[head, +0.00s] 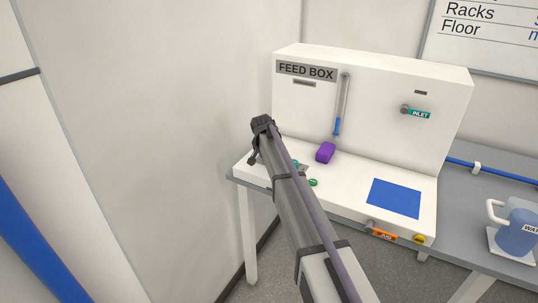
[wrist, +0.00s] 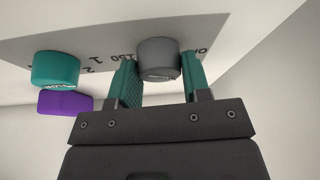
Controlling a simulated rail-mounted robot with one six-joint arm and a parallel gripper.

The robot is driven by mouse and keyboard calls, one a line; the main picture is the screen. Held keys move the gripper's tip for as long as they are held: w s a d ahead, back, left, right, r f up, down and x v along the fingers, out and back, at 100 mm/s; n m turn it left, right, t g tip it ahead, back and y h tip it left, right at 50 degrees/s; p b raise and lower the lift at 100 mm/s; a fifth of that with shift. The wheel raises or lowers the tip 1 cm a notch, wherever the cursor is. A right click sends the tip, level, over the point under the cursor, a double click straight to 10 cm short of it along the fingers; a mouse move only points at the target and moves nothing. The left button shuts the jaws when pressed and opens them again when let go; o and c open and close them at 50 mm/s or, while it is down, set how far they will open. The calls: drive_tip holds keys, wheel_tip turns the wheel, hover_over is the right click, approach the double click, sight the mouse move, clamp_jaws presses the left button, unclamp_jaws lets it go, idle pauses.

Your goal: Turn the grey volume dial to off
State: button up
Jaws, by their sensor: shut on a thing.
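Printed marks run beside the dial on the panel, partly covered by the fingers, so I cannot read the setting. In the head view my arm reaches over the left end of the feed box (head: 283,95) and hides the grey dial.
The head view also shows the purple block (head: 326,152), a blue square (head: 394,198) and a water jug (head: 516,228). A wall stands close on the left.

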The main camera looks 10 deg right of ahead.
drive_tip(key=shift+n+t+y, duration=0.15)
drive_tip(key=shift+n+y, duration=0.35)
drive_tip(key=shift+n, duration=0.85)
drive_tip(key=shift+n+t+y, duration=0.15)
drive_tip(key=shift+n+y, duration=0.35)
drive_tip(key=shift+n, duration=0.85)
drive_tip(key=o, duration=0.9)
drive_tip(key=p+v, duration=1)
drive_tip(key=shift+s+r, duration=0.15)
drive_tip(key=shift+r, duration=0.25)
drive_tip(key=s+f+g+b, duration=0.1)
drive_tip(key=s, duration=1.2)
drive_tip(key=s+f+g+b, duration=0.1)
drive_tip(key=s+f+g, duration=0.1)
drive_tip(key=s, duration=1.1)
drive_tip(key=s+f+n+g+b, duration=0.1)
drive_tip(key=s, duration=1.3)
drive_tip(key=shift+d+f+g, duration=0.25)
drive_tip(key=shift+g, duration=0.05)
